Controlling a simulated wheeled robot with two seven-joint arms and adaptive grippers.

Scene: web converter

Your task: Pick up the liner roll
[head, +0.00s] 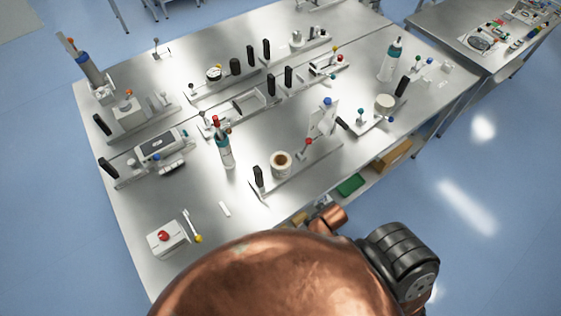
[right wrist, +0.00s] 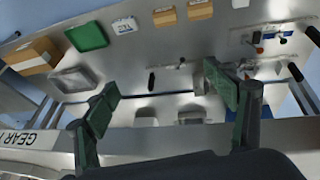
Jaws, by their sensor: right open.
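A cream roll with a brown core (head: 281,164) stands on the near part of the steel table in the head view, next to a black-handled fixture. A second pale roll (head: 384,103) sits on a fixture farther right. I cannot tell for certain which is the liner roll. My right gripper (right wrist: 164,98) is open in the right wrist view, with its two dark green fingers wide apart and nothing between them. Neither roll can be made out in that view. My left gripper is not in view.
The right wrist view shows a green tray (right wrist: 87,37) and cardboard boxes (right wrist: 35,56) on a metal surface. Blue floor lies open at right.

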